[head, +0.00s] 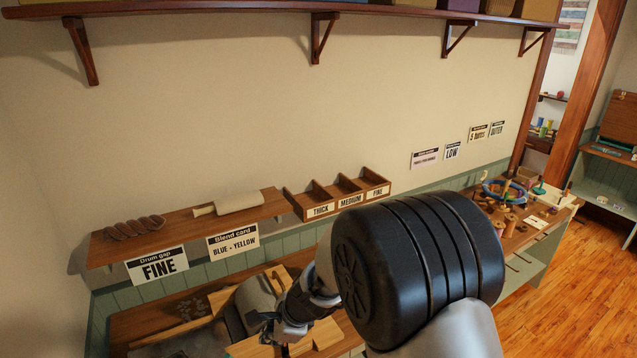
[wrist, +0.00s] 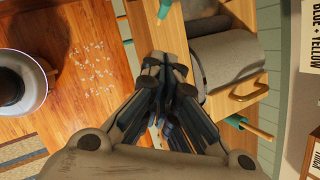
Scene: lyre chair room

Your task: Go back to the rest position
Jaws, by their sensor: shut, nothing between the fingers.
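My gripper (wrist: 165,68) is shut and empty in the wrist view, its dark fingertips together above the workbench. It also shows low in the head view (head: 285,331), partly dark and close to a grey drum (head: 254,300) in a wooden frame. In the wrist view the grey drum (wrist: 228,62) lies just right of the fingers; I cannot tell whether they touch its frame. Part of the bench behind my arm is hidden in the head view.
A wall shelf (head: 185,228) holds a pale roller and a brown scooped tray. A divided rack (head: 340,195) reads THICK, MEDIUM, FINE. A cluttered table (head: 520,228) stands right, with clear wooden floor (head: 590,290) beyond. A round vessel (wrist: 22,80) stands left in the wrist view.

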